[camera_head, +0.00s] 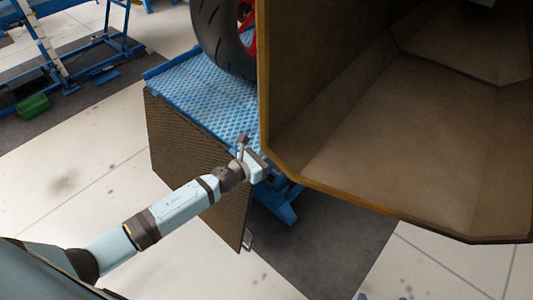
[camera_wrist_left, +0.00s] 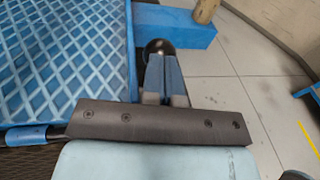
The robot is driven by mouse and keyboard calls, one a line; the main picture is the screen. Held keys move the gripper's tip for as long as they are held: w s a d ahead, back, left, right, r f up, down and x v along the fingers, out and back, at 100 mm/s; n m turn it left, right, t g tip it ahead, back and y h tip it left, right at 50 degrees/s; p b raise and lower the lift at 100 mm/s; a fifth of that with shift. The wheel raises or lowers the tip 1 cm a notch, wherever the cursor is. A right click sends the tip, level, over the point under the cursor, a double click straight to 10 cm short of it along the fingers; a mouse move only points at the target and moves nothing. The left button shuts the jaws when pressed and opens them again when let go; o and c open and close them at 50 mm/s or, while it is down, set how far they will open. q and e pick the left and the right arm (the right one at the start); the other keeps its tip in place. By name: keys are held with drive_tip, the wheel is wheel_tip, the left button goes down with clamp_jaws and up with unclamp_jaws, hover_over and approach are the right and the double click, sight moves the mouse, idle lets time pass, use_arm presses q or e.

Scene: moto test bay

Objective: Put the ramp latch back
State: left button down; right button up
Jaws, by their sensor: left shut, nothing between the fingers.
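The ramp (camera_head: 190,150), a dark textured panel, hangs steeply down from the end of the blue lift table (camera_head: 185,90). My left gripper (camera_head: 262,170) is at the near corner of that table, beside the ramp's upper edge. In the left wrist view the gripper's fingers (camera_wrist_left: 163,62) are together and empty. A dark round knob (camera_wrist_left: 158,46), possibly the ramp latch, shows just past the fingertips, next to the table's blue edge. I cannot tell whether the fingers touch it. Its lower part is hidden by the fingers. My right gripper is not in view.
A large brown open-sided housing (camera_head: 340,130) fills the right, its edge close to my left gripper. A motorcycle wheel (camera_head: 222,35) stands on the lift table. A blue frame (camera_head: 85,50) and a green object (camera_head: 33,106) are at back left. Floor is clear at lower left.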

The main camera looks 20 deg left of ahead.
use_arm(q)
drive_tip(key=shift+w+r, duration=0.25)
drive_tip(key=shift+w, duration=0.1)
idle(0.4)
drive_tip(key=shift+s+a, duration=0.1)
